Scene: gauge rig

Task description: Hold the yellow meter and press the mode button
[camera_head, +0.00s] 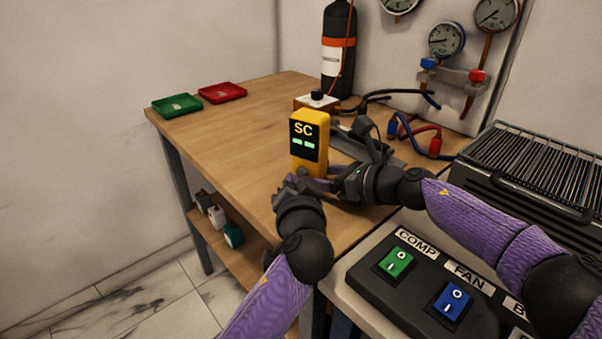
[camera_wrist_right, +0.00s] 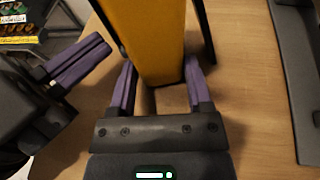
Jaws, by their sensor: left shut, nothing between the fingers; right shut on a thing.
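The yellow meter (camera_head: 310,143) stands upright over the wooden table, with a dark display reading "SC" and two green marks. My right gripper (camera_head: 333,172) is shut on the meter's lower part. In the right wrist view the meter (camera_wrist_right: 150,40) sits between the two purple fingers of this gripper (camera_wrist_right: 160,92). My left gripper (camera_head: 297,178) is just in front of the meter's lower part, and its purple fingers (camera_wrist_right: 78,65) show shut and empty beside the meter in the right wrist view. The mode button cannot be made out.
A green tray (camera_head: 177,105) and a red tray (camera_head: 222,92) lie at the table's far left. A black cylinder (camera_head: 339,50), gauges (camera_head: 446,39) and red and blue hoses (camera_head: 420,132) are behind. A switch panel (camera_head: 425,290) and grill (camera_head: 535,165) stand at right.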

